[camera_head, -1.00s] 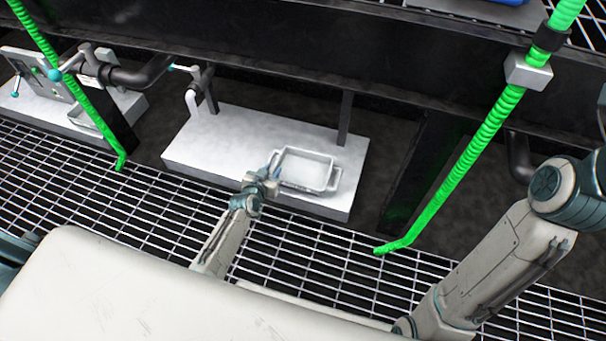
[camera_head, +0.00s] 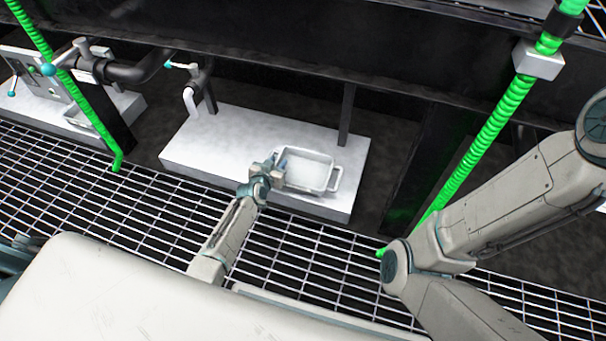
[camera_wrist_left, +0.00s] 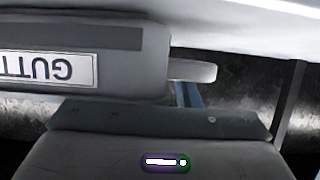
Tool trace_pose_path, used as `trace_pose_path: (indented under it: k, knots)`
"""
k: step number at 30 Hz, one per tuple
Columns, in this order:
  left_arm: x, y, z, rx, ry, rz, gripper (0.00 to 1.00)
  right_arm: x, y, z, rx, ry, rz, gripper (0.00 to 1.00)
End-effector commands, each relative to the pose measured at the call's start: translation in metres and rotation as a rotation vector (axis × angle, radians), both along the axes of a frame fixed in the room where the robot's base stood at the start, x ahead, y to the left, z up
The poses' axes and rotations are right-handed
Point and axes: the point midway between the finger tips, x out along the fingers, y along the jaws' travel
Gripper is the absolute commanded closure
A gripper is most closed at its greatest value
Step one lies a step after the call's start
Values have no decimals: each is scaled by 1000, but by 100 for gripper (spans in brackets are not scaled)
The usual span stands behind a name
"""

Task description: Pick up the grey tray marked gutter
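The grey tray (camera_head: 312,172) is a shallow rectangular pan resting on a pale block under a pipe outlet. Its right-hand handle shows; the left-hand one is hidden by my gripper in the head view. My left gripper (camera_head: 278,169) is at the tray's left end. In the left wrist view, the tray (camera_wrist_left: 120,50) fills the upper left, with a label reading "GUTT", upside down and cut off. A tray handle (camera_wrist_left: 192,71) sticks out beside a blue finger there. Whether the fingers are closed on it cannot be told. My right gripper is out of view.
The pale block (camera_head: 215,150) has bare room left of the tray. A pipe outlet (camera_head: 191,100) stands over its left part. Bright green hoses (camera_head: 500,108) rise on both sides. Metal grating (camera_head: 150,205) lies in front, and a dark beam crosses behind.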

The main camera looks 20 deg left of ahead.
Motion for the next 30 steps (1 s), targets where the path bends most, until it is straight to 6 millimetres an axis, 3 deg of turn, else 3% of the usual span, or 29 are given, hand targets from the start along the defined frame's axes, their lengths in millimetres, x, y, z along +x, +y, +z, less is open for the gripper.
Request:
trace_pose_path:
  k: [6, 11, 30]
  knots:
    - [0, 0, 0, 0, 0, 0, 71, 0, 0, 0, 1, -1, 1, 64]
    - [0, 0, 0, -1, 0, 0, 100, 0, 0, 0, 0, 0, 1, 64]
    - [0, 0, 6, -1, -1, 0, 100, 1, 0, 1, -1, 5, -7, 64]
